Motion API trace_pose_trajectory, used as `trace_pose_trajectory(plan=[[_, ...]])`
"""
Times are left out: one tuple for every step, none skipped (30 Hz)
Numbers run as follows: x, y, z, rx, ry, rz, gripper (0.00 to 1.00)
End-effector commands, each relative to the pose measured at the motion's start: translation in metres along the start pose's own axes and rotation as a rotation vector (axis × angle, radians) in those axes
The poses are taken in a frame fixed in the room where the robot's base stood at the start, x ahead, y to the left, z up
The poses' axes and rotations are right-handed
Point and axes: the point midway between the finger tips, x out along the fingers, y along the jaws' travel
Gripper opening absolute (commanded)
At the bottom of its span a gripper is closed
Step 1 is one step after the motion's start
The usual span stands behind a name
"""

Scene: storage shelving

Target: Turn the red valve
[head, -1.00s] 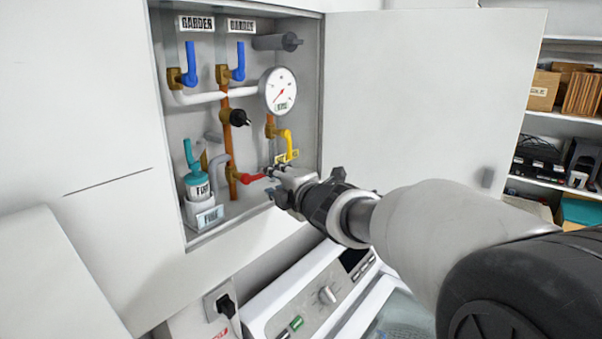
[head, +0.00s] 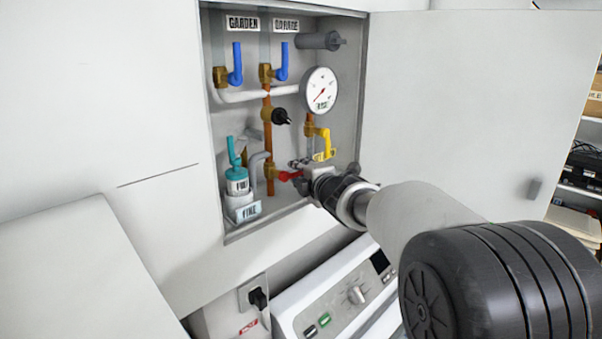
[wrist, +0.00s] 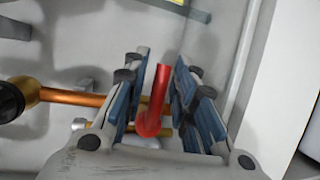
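The red valve (head: 288,176) is a short red lever low on the copper pipe inside the open wall cabinet. My gripper (head: 303,173) reaches in from the right and hides part of the lever in the head view. In the wrist view, the red lever (wrist: 154,112) stands between the two blue-padded fingers of my gripper (wrist: 171,72). The fingers are open, with a visible gap on each side of the lever. I see no clear contact between pads and lever.
A yellow valve (head: 325,146) is just above my gripper. Blue valves (head: 236,64), a gauge (head: 320,90) and a teal-topped bottle (head: 237,183) share the cabinet. The cabinet door (head: 460,105) stands open at the right. A white appliance (head: 338,296) is below.

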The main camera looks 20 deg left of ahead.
Motion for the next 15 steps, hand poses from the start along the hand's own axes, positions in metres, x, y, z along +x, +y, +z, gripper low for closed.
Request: trace_pose_trajectory(plan=[[-0.0001,0.0,0.0001,0.0,0.0,0.0,0.19],[-0.0001,0.0,0.0001,0.0,0.0,0.0,0.17],[-0.0002,0.0,0.0001,0.0,0.0,0.0,0.15],[-0.0002,0.0,0.0001,0.0,0.0,0.0,0.13],[-0.0002,0.0,0.0001,0.0,0.0,0.0,0.11],[-0.0002,0.0,0.0001,0.0,0.0,0.0,0.08],[-0.0002,0.0,0.0001,0.0,0.0,0.0,0.06],[-0.0002,0.0,0.0001,0.0,0.0,0.0,0.04],[-0.0002,0.0,0.0001,0.0,0.0,0.0,0.01],[-0.0002,0.0,0.0001,0.0,0.0,0.0,0.0],[-0.0002,0.0,0.0001,0.0,0.0,0.0,0.0],[-0.0002,0.0,0.0001,0.0,0.0,0.0,0.0],[-0.0002,0.0,0.0001,0.0,0.0,0.0,0.0],[-0.0002,0.0,0.0001,0.0,0.0,0.0,0.0],[-0.0002,0.0,0.0001,0.0,0.0,0.0,0.0]])
